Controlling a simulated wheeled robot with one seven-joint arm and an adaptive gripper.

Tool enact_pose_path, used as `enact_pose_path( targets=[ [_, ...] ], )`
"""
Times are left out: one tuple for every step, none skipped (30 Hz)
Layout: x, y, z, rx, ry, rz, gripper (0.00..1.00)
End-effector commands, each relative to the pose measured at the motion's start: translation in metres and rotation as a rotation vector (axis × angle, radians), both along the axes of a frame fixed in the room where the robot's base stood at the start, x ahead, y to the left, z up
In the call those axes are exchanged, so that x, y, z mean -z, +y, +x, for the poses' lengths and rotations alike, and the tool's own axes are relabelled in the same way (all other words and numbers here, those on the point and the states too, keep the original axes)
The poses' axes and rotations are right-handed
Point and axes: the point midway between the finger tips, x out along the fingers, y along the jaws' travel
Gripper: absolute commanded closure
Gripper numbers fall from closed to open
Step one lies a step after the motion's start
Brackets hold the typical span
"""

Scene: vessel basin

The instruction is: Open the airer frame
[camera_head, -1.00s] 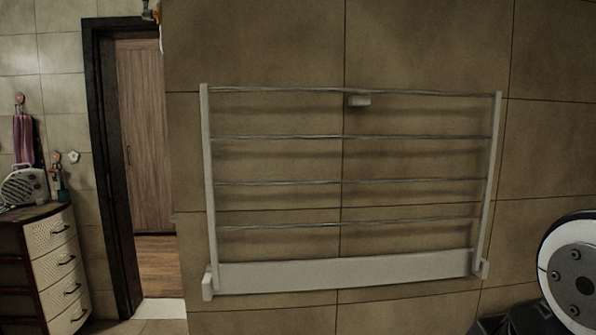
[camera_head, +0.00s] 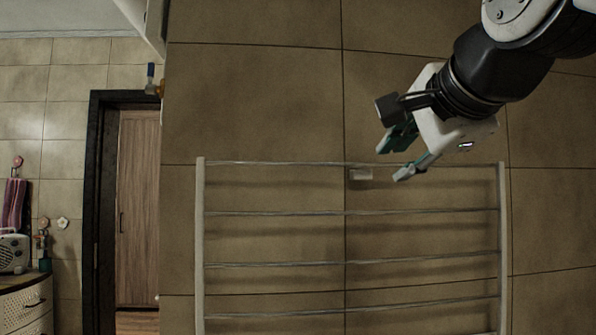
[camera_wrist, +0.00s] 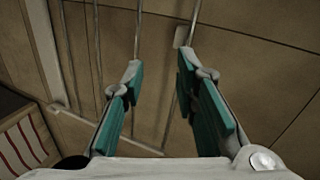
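The airer frame (camera_head: 200,240) is a white frame with several thin metal bars, upright against the tiled wall. A small white catch (camera_head: 361,174) sits on the wall just below its top bar. My gripper (camera_head: 394,160) is in front of the wall, near the top bar and a little right of the catch. Its teal-padded fingers are spread apart with nothing between them. In the wrist view my gripper (camera_wrist: 158,80) is open too, with the airer bars (camera_wrist: 137,40) beyond the fingers and the catch (camera_wrist: 181,37) near the right finger. The frame's lower part is out of the head view.
A dark-framed doorway (camera_head: 97,200) with a wooden door (camera_head: 138,200) stands at the left. A drawer cabinet (camera_head: 28,300) with a radio (camera_head: 14,252) is at the far left. The wall above the airer is clear.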

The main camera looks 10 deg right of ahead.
Motion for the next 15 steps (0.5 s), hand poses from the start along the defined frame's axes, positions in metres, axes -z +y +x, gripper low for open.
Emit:
enact_pose_path(
  targets=[
    [-0.014, 0.0, 0.003, 0.015, -0.03, 0.046, 0.73],
    [-0.02, 0.0, 0.004, 0.022, -0.046, 0.071, 0.73],
    [-0.027, 0.0, 0.005, 0.031, -0.06, 0.096, 0.73],
    [-0.03, 0.0, 0.005, 0.035, -0.068, 0.111, 0.73],
    [-0.032, 0.0, 0.006, 0.038, -0.073, 0.121, 0.73],
    [-0.034, 0.0, 0.008, 0.04, -0.077, 0.129, 0.73],
    [-0.034, 0.0, 0.009, 0.041, -0.078, 0.132, 0.73],
    [-0.034, 0.0, 0.011, 0.041, -0.079, 0.134, 0.73],
    [-0.033, 0.0, 0.015, 0.042, -0.078, 0.135, 0.73],
    [-0.031, 0.0, 0.018, 0.04, -0.077, 0.134, 0.73],
    [-0.03, 0.0, 0.023, 0.041, -0.076, 0.134, 0.73],
    [-0.028, 0.0, 0.029, 0.041, -0.075, 0.134, 0.73],
    [-0.027, 0.0, 0.034, 0.04, -0.075, 0.133, 0.73],
    [-0.025, 0.0, 0.039, 0.04, -0.074, 0.132, 0.73],
    [-0.023, 0.0, 0.047, 0.039, -0.074, 0.132, 0.73]
  ],
)
